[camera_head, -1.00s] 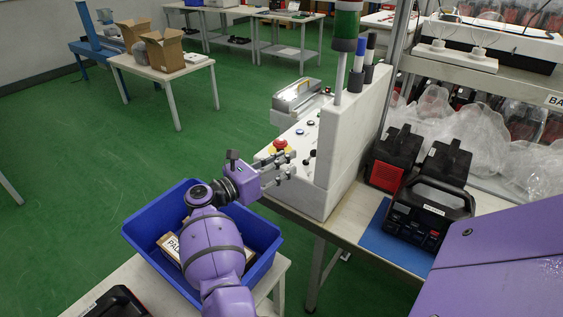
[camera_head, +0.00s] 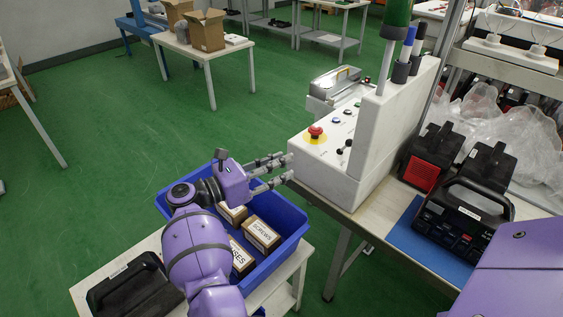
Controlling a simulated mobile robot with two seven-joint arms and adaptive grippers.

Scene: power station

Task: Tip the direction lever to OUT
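The white control box (camera_head: 335,172) stands on the table in the middle. A small dark lever with a round knob (camera_head: 347,144) rises from its panel, to the right of the red emergency button (camera_head: 316,132). Its labels and exact tilt are too small to read.
A tall panel (camera_head: 398,110) with a green light column (camera_head: 397,18) backs the controls. Black power units (camera_head: 466,205) stand at right on a blue mat (camera_head: 408,236). Green floor is free at left.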

